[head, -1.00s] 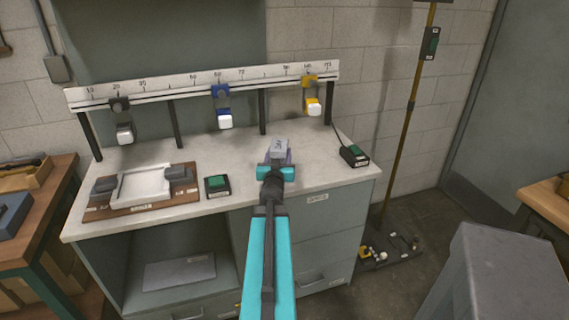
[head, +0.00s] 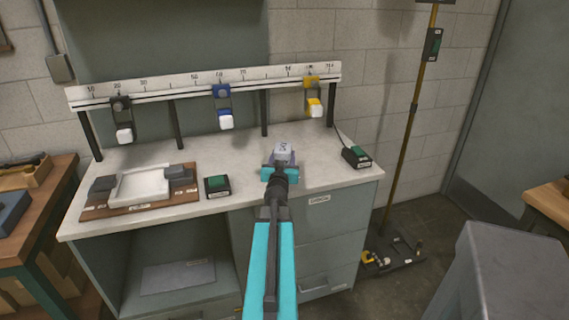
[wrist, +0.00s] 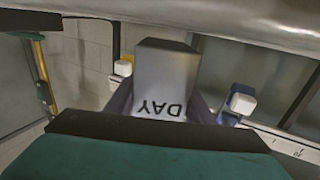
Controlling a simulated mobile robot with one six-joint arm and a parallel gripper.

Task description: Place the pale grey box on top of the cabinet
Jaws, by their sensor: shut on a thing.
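The pale grey box (head: 284,150) is small and carries dark lettering; in the wrist view the box (wrist: 168,75) shows "DAY" upside down. My gripper (head: 281,161) is shut on it, with a dark finger on each side in the wrist view. The box is over the right half of the white bench top in the head view. I cannot tell how high above that top it is. A grey cabinet-like body (head: 512,262) with a flat top stands at the lower right, apart from my gripper. The bench also has a grey drawer unit (head: 322,222) under its right side.
A rail with a scale (head: 160,92) carries black, blue and yellow sliders behind the box. A green-button box (head: 217,186), another one (head: 356,156) and a wooden board with a white tray (head: 140,187) are on the bench. A yellow pole (head: 411,115) stands at right.

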